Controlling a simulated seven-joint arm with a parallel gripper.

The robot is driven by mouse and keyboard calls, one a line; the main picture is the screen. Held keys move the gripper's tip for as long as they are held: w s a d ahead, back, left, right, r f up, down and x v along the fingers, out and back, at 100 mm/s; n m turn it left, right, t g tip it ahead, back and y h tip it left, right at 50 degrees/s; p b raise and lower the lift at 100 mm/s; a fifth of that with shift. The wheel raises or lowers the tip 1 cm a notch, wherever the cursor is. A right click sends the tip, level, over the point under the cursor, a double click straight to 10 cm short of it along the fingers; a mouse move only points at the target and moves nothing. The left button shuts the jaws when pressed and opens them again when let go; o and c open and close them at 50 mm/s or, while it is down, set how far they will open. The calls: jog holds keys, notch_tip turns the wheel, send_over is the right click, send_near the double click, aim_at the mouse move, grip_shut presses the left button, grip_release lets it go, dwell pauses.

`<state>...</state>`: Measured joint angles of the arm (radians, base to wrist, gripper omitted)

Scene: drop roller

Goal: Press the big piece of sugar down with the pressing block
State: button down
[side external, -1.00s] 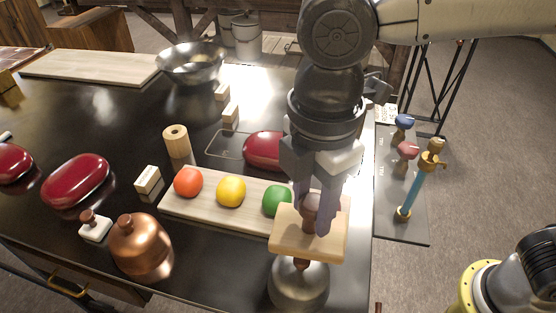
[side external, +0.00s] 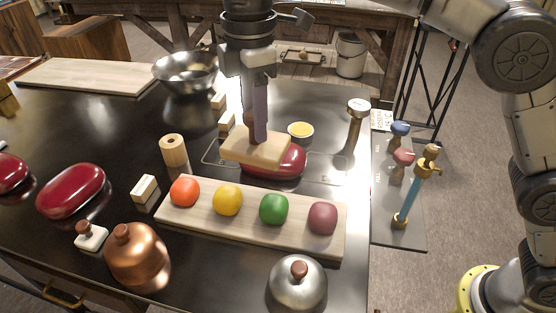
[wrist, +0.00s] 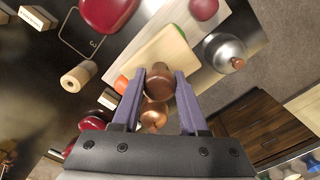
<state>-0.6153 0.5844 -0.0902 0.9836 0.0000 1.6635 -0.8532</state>
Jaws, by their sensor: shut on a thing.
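My gripper (side external: 255,135) is shut on the brown knob (wrist: 159,78) of the pressing block (side external: 248,152), a pale flat wooden plate. The block also shows in the wrist view (wrist: 150,58). In the side view it appears over a glossy red oval piece (side external: 288,166), hiding part of it. This may be the big piece of sugar; no label confirms it. Whether the block touches it I cannot tell. The red piece also shows in the wrist view (wrist: 108,10), away from the block's plate in that picture.
A board (side external: 184,215) with orange, yellow, green and purple balls lies in front. A silver dome (side external: 298,285), copper pot (side external: 138,255), wooden cylinder (side external: 174,150), yellow-filled cup (side external: 300,130) and upright metal-topped tool (side external: 357,112) stand around. Two more red pieces (side external: 72,190) lie left.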

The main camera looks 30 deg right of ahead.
jog(key=w+d+f+m, duration=0.3)
jog(key=w+d+f, duration=0.3)
jog(key=w+d, duration=0.45)
jog(key=shift+w+a+f, duration=0.1)
jog(key=shift+a+f, duration=0.05)
jog(key=shift+f, duration=0.7)
jog(key=shift+w+a+f, duration=0.15)
jog(key=shift+f, duration=0.75)
jog(key=shift+w+a+f, duration=0.1)
jog(key=shift+a+f, duration=0.05)
jog(key=shift+f, duration=0.7)
jog(key=shift+f, duration=0.1)
jog(key=shift+f, duration=0.8)
jog(key=shift+f, duration=0.3)
jog(key=shift+f, duration=0.75)
